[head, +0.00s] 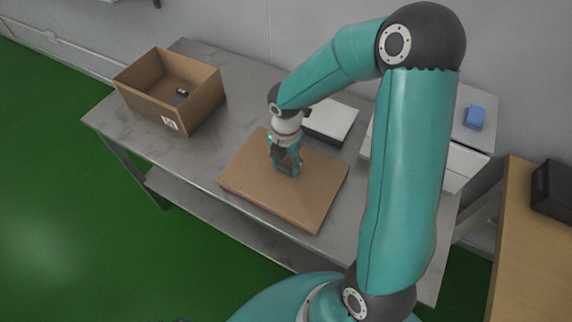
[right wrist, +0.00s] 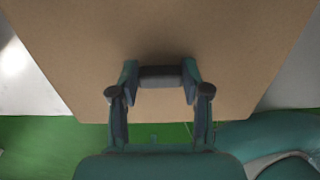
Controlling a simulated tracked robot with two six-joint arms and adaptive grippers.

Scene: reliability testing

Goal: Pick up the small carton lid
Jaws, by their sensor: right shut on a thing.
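The small carton lid (head: 312,197) is a flat brown cardboard panel at the middle of the metal table. It also fills most of the right wrist view (right wrist: 160,30). My right gripper (head: 286,172) is over the lid's middle, pointing down. In the right wrist view its two fingers (right wrist: 160,77) are closed on a dark bar-like handle on the lid. The lid looks flat on or very close to the table; I cannot tell whether it is raised. My left gripper is not in view.
An open brown carton (head: 198,112) with a small dark item inside stands at the table's left. A white-topped box (head: 332,120) lies behind the lid. A blue block (head: 474,117) sits at the back right. A wooden table (head: 535,250) is at the far right.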

